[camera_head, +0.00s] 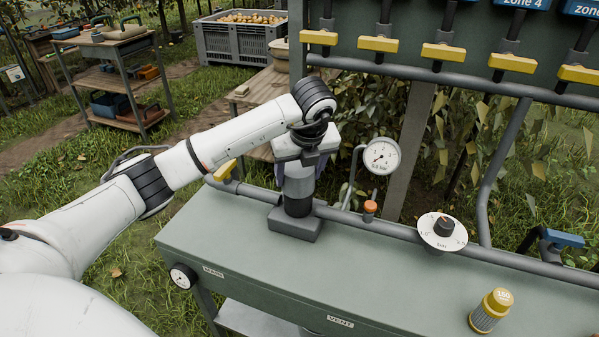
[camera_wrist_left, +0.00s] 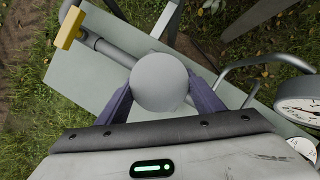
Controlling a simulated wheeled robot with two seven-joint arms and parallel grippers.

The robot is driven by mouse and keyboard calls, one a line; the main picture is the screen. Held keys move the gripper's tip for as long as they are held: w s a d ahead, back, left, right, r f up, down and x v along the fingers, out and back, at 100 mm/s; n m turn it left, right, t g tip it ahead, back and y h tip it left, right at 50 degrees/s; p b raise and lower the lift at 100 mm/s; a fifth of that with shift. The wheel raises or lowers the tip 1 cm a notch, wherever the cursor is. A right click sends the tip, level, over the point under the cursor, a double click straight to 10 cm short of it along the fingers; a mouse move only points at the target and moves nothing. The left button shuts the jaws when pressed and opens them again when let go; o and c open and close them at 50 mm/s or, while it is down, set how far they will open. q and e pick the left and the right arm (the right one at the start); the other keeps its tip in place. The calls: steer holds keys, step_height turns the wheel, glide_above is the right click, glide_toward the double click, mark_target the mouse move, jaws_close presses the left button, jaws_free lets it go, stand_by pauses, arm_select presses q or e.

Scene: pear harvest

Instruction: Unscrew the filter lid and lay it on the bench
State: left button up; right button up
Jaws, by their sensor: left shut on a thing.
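The filter lid (camera_head: 299,182) is a round grey cap on top of the dark filter housing (camera_head: 297,207), which stands on a block on the bench (camera_head: 235,243). My left gripper (camera_head: 300,168) reaches down over it from above. In the left wrist view the lid's round top (camera_wrist_left: 159,82) sits between the two purple fingers of my left gripper (camera_wrist_left: 161,95), which are shut on its sides. The lid looks upright and in line with the housing. Whether its thread is loose cannot be told. My right gripper is not in view.
A pressure gauge (camera_head: 381,156), an orange-capped fitting (camera_head: 370,207) and a white dial (camera_head: 442,231) stand right of the filter. A yellow-capped cartridge (camera_head: 491,311) stands at the bench's right. A yellow valve handle (camera_head: 225,170) is left. The bench front middle is clear.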

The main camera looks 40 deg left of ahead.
arm_select(q)
steer(key=shift+a+r, duration=0.4)
steer(key=shift+a, duration=0.25)
steer(key=shift+w+r, duration=0.1)
steer(key=shift+r, duration=0.15)
steer(key=o, duration=0.8)
steer(key=shift+r, duration=0.1)
steer(key=o, duration=0.3)
steer(key=shift+s+r, duration=0.1)
steer(key=shift+s, duration=0.15)
steer(key=shift+o, duration=0.2)
steer(key=shift+w+d+f, duration=0.1)
steer(key=shift+d+f, duration=0.15)
